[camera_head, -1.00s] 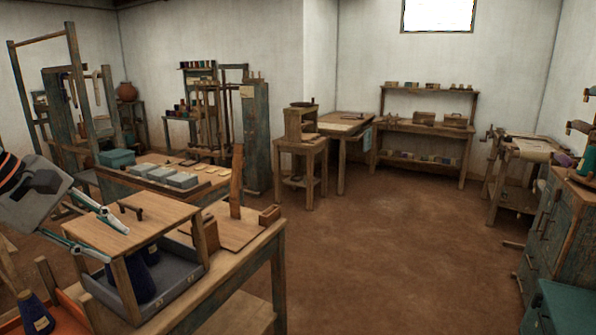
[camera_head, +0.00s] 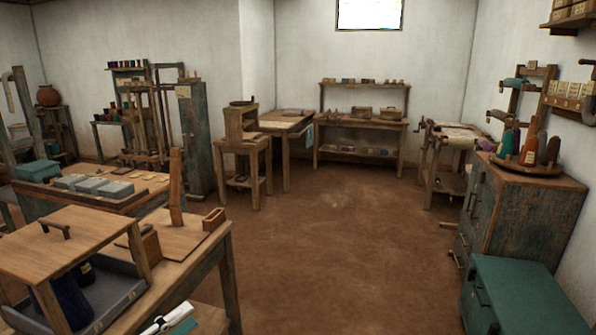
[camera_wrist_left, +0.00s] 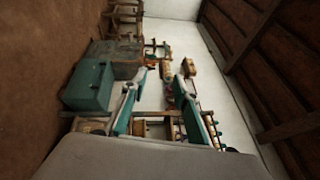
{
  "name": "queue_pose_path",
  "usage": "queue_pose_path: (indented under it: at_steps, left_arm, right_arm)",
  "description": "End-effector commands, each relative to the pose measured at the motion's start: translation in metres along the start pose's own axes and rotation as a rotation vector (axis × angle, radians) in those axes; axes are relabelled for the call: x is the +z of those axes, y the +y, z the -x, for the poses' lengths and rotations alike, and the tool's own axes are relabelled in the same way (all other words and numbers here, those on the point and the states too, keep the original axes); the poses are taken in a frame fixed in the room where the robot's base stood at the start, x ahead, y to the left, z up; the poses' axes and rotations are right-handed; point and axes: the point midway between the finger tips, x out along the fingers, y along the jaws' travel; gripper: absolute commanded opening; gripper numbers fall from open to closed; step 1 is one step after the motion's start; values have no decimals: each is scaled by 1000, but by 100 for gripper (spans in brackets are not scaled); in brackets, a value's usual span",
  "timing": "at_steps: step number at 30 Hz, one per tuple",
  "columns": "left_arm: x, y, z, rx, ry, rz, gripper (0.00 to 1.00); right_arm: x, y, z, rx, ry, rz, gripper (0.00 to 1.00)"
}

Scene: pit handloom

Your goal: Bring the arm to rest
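My left gripper (camera_head: 172,320) shows only partly at the bottom edge of the head view, with white and teal finger parts beside the front of the wooden workbench (camera_head: 212,262). In the left wrist view the two fingers of my left gripper (camera_wrist_left: 158,88) stand apart with nothing between them, so it is open and empty. That view is turned on its side. The rest of my left arm is out of the head view. My right gripper is not in view.
A small wooden stand (camera_head: 75,243) with a handle straddles a grey tray (camera_head: 112,292) on the workbench. A teal chest (camera_head: 525,300) and a cabinet (camera_head: 520,212) bearing coloured cones stand at right. The brown floor (camera_head: 335,240) between is clear.

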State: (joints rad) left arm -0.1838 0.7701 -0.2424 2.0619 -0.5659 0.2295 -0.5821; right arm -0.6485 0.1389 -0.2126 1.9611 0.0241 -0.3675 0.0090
Motion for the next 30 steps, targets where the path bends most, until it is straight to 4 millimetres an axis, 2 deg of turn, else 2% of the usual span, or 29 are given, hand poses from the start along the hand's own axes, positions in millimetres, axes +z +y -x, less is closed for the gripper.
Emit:
queue_pose_path:
  at_steps: [1, 4, 6, 9, 13, 16, 20, 23, 30]
  left_arm:
    - [-6, 30, 8, 28, -81, 173, 30]
    - [-18, 88, 27, 88, -242, 501, 30]
    - [-34, 130, 45, 133, -358, 725, 30]
    - [-66, 183, 73, 192, -512, 1009, 30]
    - [-113, 234, 106, 254, -681, 1303, 30]
    - [-143, 257, 124, 287, -774, 1457, 30]
    - [-166, 273, 138, 311, -842, 1563, 30]
    - [-171, 276, 140, 316, -859, 1591, 30]
    - [-171, 276, 140, 316, -858, 1590, 30]
  right_arm:
    - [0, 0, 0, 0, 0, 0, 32]
    - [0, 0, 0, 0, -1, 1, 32]
    - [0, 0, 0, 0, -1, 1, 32]
    - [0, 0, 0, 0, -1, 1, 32]
    - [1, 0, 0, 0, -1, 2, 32]
    - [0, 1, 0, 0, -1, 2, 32]
    - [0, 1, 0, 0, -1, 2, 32]
    - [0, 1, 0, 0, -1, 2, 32]
    - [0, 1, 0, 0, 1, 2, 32]
